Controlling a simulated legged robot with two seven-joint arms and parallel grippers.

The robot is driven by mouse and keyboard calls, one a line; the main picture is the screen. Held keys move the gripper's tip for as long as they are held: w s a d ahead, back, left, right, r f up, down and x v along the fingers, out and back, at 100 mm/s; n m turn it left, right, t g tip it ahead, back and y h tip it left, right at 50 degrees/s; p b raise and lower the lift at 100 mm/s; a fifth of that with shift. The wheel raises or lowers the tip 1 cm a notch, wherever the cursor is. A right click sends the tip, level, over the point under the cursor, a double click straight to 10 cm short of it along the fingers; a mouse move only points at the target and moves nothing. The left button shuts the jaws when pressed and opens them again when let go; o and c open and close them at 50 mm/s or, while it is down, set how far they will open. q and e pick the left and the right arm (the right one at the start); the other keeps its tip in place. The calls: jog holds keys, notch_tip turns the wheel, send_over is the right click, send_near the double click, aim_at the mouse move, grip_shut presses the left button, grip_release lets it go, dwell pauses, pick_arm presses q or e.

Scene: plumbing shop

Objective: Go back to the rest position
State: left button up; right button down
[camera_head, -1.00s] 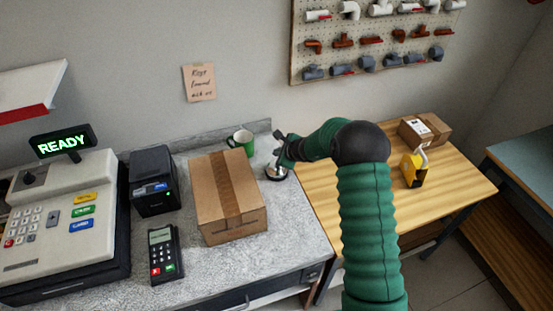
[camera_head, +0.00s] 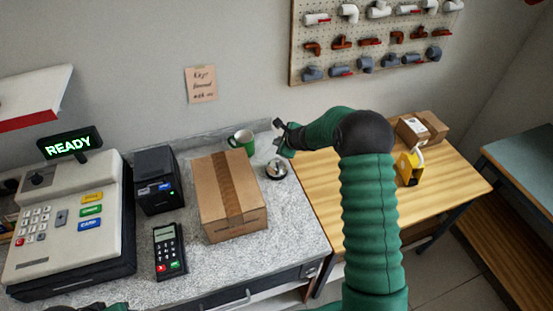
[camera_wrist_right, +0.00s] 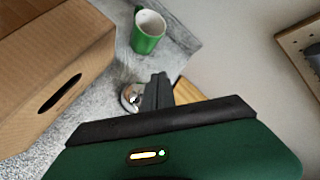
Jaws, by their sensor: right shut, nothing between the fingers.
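My right gripper (camera_head: 279,126) is shut and empty, held above the counter at the end of my green right arm. In the right wrist view its dark fingers (camera_wrist_right: 158,88) are together, partly in front of a silver bell. The bell (camera_head: 277,169) stands on the grey counter (camera_head: 305,225), just below and apart from the gripper in the head view; it also shows in the wrist view (camera_wrist_right: 130,96). Only a sliver of my green left arm shows at the bottom left edge of the head view; its gripper is out of sight.
A cardboard box (camera_head: 230,195) and a green mug (camera_head: 242,142) stand left of the bell. Further left are a card terminal (camera_head: 169,250), a black printer (camera_head: 155,180) and a cash register (camera_head: 70,220). A wooden table (camera_head: 350,205) holds boxes and a yellow object (camera_head: 410,168).

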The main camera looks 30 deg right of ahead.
jog(key=s+a+r+n+g, duration=0.1)
jog(key=s+a+n, duration=0.3)
jog(key=a, duration=0.1)
jog(key=s+a+r+n+g+y, duration=0.1)
jog(key=s+a+n, duration=0.3)
jog(key=a+n, duration=0.1)
jog(key=s+a+r+n+g+y, duration=0.1)
jog(key=s+a+n, duration=0.4)
jog(key=a, duration=0.2)
jog(key=shift+a+r+g, duration=0.1)
jog(key=shift+a+g, duration=0.15)
jog(key=shift+g, duration=0.15)
jog(key=s+a+n+g+h, duration=0.1)
jog(key=s+a+n+g, duration=0.3)
jog(key=s+n, duration=1.05)
pick_arm(q)
jog(key=s+b+x, duration=0.2)
jog(key=b+x, duration=0.6)
jog(key=shift+a+f+b, duration=0.2)
jog(key=shift+f+b, duration=0.1)
jog(key=shift+f, duration=0.1)
pick_arm(e)
jog(key=s+f+m+t, duration=0.1)
jog(key=s+f, duration=0.3)
jog(key=f, duration=0.4)
jog(key=shift+a+h, duration=0.3)
